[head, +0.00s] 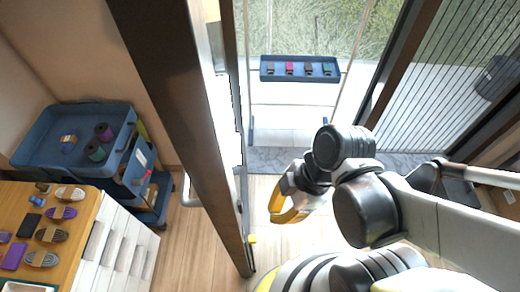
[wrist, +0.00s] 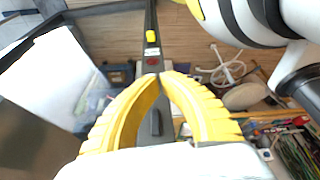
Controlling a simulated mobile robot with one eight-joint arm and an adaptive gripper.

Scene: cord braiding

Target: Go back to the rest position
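My gripper (head: 277,213) hangs over the wooden floor in the middle of the head view, right of the dark door frame. Its yellow fingers fill the middle of the wrist view (wrist: 160,76), with the tips together and nothing seen between them. Cord bundles (head: 61,213) in several colours lie on the wooden table (head: 88,204) at the lower left, far from my gripper.
A dark door frame post (head: 185,110) stands between my gripper and the table. A blue cart (head: 60,165) with spools is at the left. A blue tray (head: 300,78) with several small items hangs at the back. Some floor (head: 265,240) around my gripper is clear.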

